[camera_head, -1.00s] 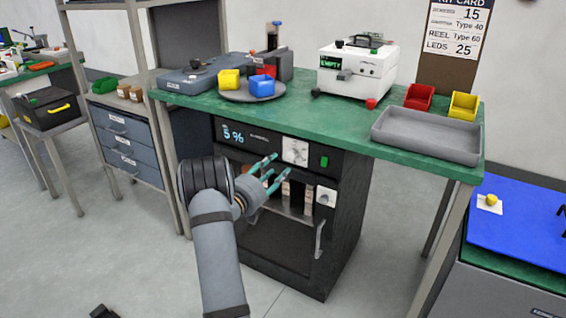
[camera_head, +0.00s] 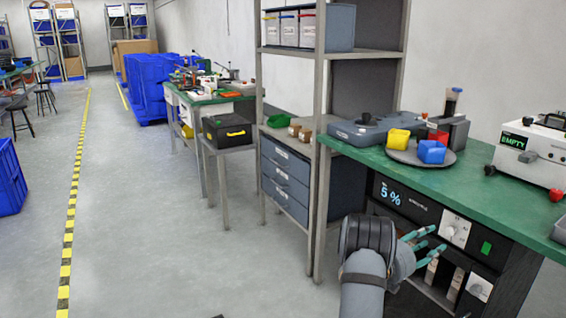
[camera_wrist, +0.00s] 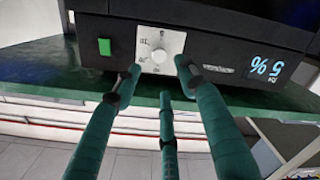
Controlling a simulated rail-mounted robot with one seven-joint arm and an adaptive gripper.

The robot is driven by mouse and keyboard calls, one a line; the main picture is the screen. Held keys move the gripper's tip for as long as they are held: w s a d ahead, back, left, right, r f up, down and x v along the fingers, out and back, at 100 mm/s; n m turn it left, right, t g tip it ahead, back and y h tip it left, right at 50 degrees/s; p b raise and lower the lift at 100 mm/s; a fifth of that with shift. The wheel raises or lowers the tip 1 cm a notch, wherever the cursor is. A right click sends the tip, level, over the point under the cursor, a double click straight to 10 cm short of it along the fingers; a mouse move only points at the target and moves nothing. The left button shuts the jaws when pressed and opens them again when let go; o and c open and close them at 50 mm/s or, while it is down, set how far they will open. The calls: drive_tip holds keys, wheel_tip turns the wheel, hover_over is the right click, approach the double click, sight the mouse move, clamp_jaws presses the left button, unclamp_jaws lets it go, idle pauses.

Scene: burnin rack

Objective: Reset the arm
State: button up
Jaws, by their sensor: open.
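My gripper (camera_head: 422,246) has teal fingers, spread apart with nothing between them. It is in front of the black cabinet (camera_head: 407,200) under the green bench. Its fingertips are close to the white dial plate (camera_head: 455,229) on the cabinet's front panel. In the wrist view the picture is upside down, and the open fingers (camera_wrist: 160,82) point at the dial plate (camera_wrist: 160,50). I cannot tell whether a fingertip touches it. A green button (camera_wrist: 104,46) and a "5 %" display (camera_wrist: 266,66) flank the dial.
The green bench (camera_head: 480,192) overhangs the cabinet just above my gripper. A grey shelf rack (camera_head: 317,150) stands close to the left of my arm. Open grey floor (camera_head: 160,220) lies further left, with a yellow-black line (camera_head: 68,240).

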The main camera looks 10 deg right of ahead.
sight(449, 232)
drive_tip(key=x, duration=0.8)
drive_tip(key=shift+d+f, duration=0.1)
drive_tip(key=shift+d, duration=0.05)
